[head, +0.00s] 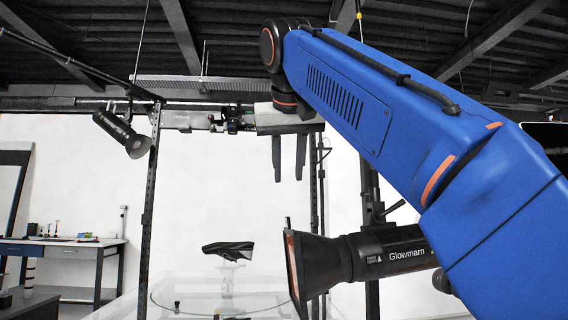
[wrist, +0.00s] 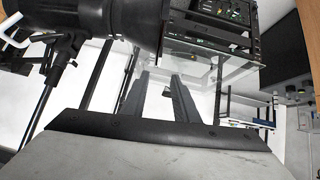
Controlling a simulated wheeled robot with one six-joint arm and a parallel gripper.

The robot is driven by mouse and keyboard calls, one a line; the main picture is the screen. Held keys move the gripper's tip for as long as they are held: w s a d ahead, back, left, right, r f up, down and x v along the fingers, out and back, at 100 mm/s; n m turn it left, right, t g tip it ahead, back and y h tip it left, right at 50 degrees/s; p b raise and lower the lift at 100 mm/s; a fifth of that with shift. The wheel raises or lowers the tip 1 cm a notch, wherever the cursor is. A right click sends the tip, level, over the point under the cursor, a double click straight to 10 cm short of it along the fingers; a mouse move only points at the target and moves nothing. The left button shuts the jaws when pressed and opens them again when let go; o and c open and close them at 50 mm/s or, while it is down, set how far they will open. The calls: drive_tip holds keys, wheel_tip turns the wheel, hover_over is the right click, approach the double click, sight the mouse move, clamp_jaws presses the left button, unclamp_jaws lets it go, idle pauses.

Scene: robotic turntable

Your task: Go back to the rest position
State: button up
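My gripper (head: 289,158) hangs from the end of my raised blue arm in the head view, with its two dark fingers pointing down. There is a gap between the fingers and nothing is held. In the wrist view the gripper (wrist: 160,84) also shows its two fingers apart and empty. It is high above the glass turntable (head: 190,296) and to the right of its middle. A dark shoe-like object (head: 229,250) sits on a clear stand (head: 228,280) on the turntable, below and left of the gripper, well apart from it.
A black studio light marked Glowmarn (head: 390,252) stands right of the turntable, below my arm. Another lamp (head: 122,134) hangs at the upper left by a dark upright post (head: 150,190). A workbench (head: 62,243) stands at the far left. Open air lies between gripper and turntable.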

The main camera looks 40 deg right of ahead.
drive_tip(key=shift+s+a+r, duration=0.2)
drive_tip(key=shift+s+r, duration=0.05)
drive_tip(key=shift+r, duration=0.05)
idle(0.5)
drive_tip(key=a+f+n+g+y, duration=0.1)
drive_tip(key=a+f+n+y, duration=0.3)
drive_tip(key=f, duration=1.7)
drive_tip(key=a+f+n+g+y, duration=0.1)
drive_tip(key=a+f, duration=0.4)
drive_tip(key=f, duration=1.7)
drive_tip(key=s+a+f, duration=0.1)
drive_tip(key=s+f, duration=0.2)
drive_tip(key=f, duration=0.6)
drive_tip(key=s+a+f+n+y, duration=0.1)
drive_tip(key=s+f, duration=0.3)
drive_tip(key=f, duration=0.5)
drive_tip(key=shift+a+f+g, duration=0.3)
drive_tip(key=shift+a+f, duration=0.1)
drive_tip(key=shift+a, duration=0.4)
drive_tip(key=shift+d, duration=0.15)
